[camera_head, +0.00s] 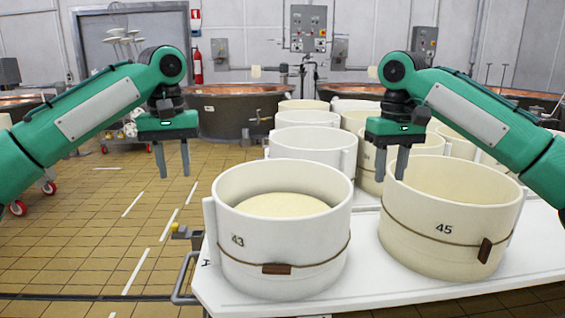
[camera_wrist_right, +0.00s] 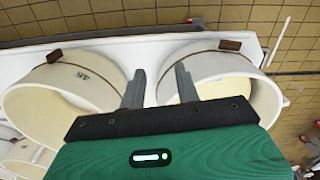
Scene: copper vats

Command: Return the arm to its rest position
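Both of my green arms reach in from the sides in the head view. My left gripper (camera_head: 173,160) hangs over the tiled floor, left of the table, with its two fingers apart and nothing between them. My right gripper (camera_head: 391,164) hangs above the gap between the white mould marked 43 (camera_head: 284,270) and the cream mould marked 45 (camera_head: 440,255). In the right wrist view my right gripper (camera_wrist_right: 159,88) has its fingers apart and empty, with one mould on each side below. Mould 43 holds a pale cheese mass (camera_head: 285,204); the inside of mould 45 shows no clear contents.
A white table (camera_head: 365,280) carries several moulds in rows running back. Copper vats (camera_head: 240,110) stand behind. A fire extinguisher (camera_head: 197,66) and a control box (camera_head: 309,28) are on the back wall. The tiled floor (camera_head: 80,240) at left is free.

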